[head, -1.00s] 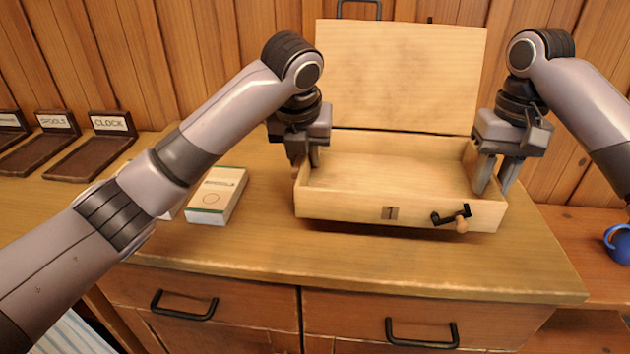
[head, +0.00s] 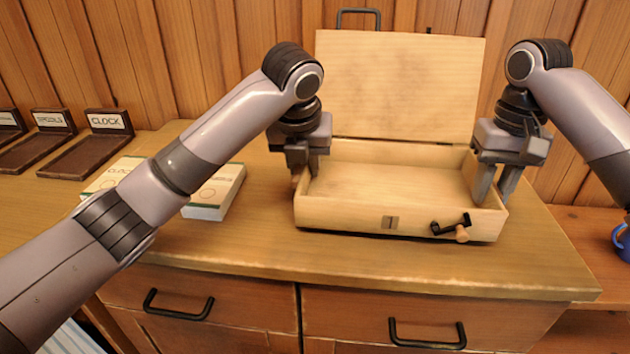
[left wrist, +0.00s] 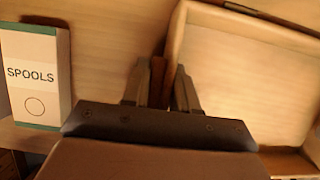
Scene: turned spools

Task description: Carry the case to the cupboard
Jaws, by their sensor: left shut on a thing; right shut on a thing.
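The case (head: 345,216) is a pale wooden box with its lid (head: 397,85) standing open at the back; its inside looks empty. It is on or just above the wooden counter; I cannot tell which. My left gripper (head: 304,178) is shut on the case's left wall. In the left wrist view its fingers (left wrist: 160,92) straddle that wall of the case (left wrist: 176,45). My right gripper (head: 492,192) is shut on the right wall. A black crank with a wooden knob (head: 462,233) is on the front. No cupboard clearly labelled as such is in view.
The counter (head: 250,245) has drawers with black handles below. Boxes stand left of the case, one marked SPOOLS (left wrist: 35,80). Dark labelled trays (head: 88,156) lie farther left. A blue mug (head: 622,241) is on a lower surface at right. Plank wall stands close behind.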

